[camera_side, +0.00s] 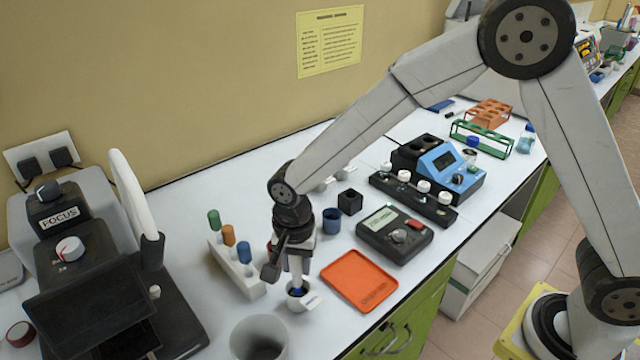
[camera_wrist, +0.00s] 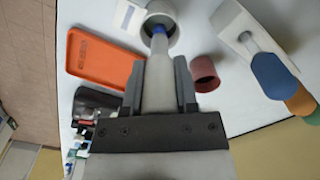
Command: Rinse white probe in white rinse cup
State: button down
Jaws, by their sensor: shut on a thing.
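My gripper (camera_side: 294,250) points down, shut on the white probe (camera_wrist: 158,75), which is pale and tapers to a blue tip. The probe also shows below the fingers in the side view (camera_side: 296,271). The white rinse cup (camera_side: 299,303) stands on the bench directly under it, with a small white tag at its side. The blue tip is at the cup's mouth; how deep it reaches is hard to tell. The wrist view shows the tip over the opening of the cup (camera_wrist: 174,13).
A white rack (camera_side: 232,270) with green, orange and blue handled probes stands to the left. A red cup (camera_wrist: 205,72) is close beside my gripper. An orange tray (camera_side: 358,280) lies to the right, a blue cup (camera_side: 332,222) behind, and a large grey beaker (camera_side: 258,340) in front.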

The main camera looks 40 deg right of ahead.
jog(key=shift+f, duration=1.35)
jog(key=shift+r, duration=0.15)
dwell(1.8)
jog(key=shift+r, duration=3.75)
